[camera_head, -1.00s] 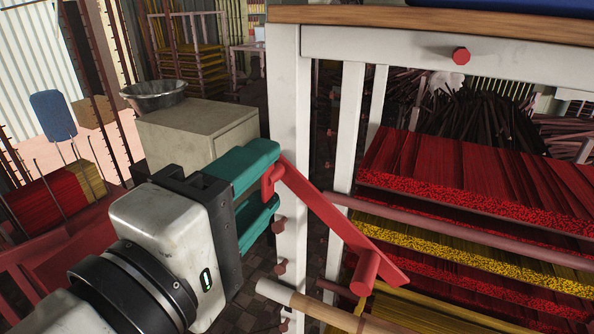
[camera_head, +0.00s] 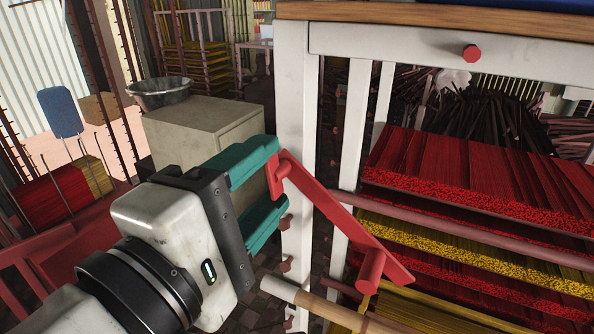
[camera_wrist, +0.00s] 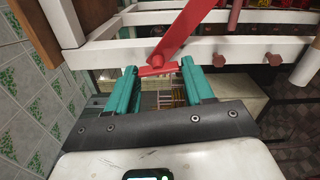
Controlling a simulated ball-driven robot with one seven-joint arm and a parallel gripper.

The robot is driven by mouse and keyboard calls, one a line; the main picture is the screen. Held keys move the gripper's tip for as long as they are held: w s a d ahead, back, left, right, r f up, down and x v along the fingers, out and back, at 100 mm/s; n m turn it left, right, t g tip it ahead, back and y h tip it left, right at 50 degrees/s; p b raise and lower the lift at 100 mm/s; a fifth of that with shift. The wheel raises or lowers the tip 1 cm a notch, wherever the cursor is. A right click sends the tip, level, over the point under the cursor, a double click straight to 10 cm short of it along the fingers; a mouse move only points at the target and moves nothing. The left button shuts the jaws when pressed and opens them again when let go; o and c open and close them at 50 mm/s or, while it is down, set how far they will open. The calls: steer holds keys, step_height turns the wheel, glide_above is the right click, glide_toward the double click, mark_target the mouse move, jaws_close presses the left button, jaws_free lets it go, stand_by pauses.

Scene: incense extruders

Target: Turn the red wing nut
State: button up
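The red wing nut (camera_head: 275,180) appears to be the short cross piece at the upper-left end of a long flat red bar (camera_head: 330,208). The bar slopes down right across the white frame to a round red peg (camera_head: 370,270). My gripper (camera_head: 270,182) has two teal fingers, one above the other in the head view, held apart at the cross piece. In the wrist view the cross piece (camera_wrist: 158,70) lies between the fingertips (camera_wrist: 158,68), spanning most of the gap. I cannot tell whether either finger touches it.
A white frame post (camera_head: 293,110) stands just behind the fingertips. A wooden rod (camera_head: 320,305) sticks out below them. Racks of red and yellow incense sticks (camera_head: 480,170) fill the right. A beige cabinet (camera_head: 200,130) with a metal bowl (camera_head: 160,92) stands behind.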

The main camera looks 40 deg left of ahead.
steer(key=o, duration=0.3)
steer(key=shift+o, duration=0.2)
steer(key=b+v, duration=0.2)
steer(key=v, duration=0.8)
steer(key=shift+s, duration=0.4)
